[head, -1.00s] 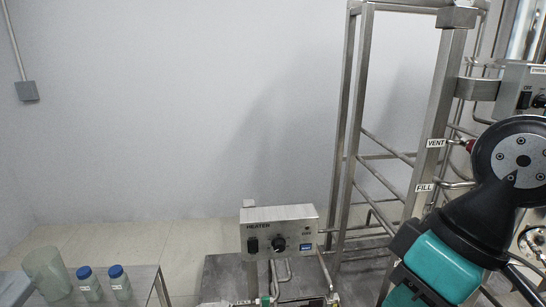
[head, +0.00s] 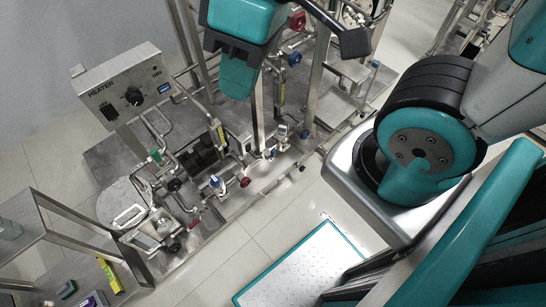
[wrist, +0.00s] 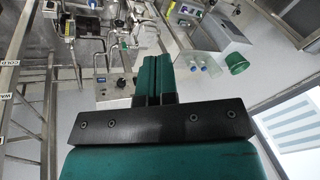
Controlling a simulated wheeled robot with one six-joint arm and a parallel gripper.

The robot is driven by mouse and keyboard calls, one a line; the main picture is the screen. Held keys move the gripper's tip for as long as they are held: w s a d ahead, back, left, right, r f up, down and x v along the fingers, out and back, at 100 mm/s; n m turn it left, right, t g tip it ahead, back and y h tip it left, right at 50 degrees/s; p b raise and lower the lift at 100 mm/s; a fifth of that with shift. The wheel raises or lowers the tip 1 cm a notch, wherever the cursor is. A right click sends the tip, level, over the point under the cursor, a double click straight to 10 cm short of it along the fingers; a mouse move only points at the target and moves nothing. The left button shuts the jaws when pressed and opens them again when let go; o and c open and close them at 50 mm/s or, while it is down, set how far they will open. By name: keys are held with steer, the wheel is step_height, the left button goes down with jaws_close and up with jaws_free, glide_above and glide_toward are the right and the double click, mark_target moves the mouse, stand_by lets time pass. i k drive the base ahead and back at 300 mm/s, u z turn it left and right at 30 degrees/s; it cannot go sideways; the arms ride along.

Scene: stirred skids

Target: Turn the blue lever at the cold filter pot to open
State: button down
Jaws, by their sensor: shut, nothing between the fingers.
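My gripper (head: 237,82) hangs at the top middle of the head view, above the skid, its teal fingers pointing down. In the wrist view the fingers (wrist: 151,75) lie together with nothing between them. Several small blue parts show among the pipes: a blue handle (head: 215,182) in the middle of the skid, and others (head: 303,134) right of my gripper. I cannot tell which one is the lever at the cold filter pot. No pot label is readable in the head view. My gripper appears to touch none of these blue parts.
A heater box (head: 125,90) stands at the left rear of the skid. Upright frame posts (head: 315,70) rise close to my gripper. A metal side table (head: 60,235) is at lower left. The floor in front of the skid (head: 225,250) is clear up to a teal-edged plate (head: 300,265).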

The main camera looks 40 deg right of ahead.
mark_target(271, 158)
steer(key=u, duration=0.05)
steer(key=k, duration=0.5)
steer(key=z, duration=0.8)
steer(key=i, duration=0.8)
steer(key=u, duration=0.85)
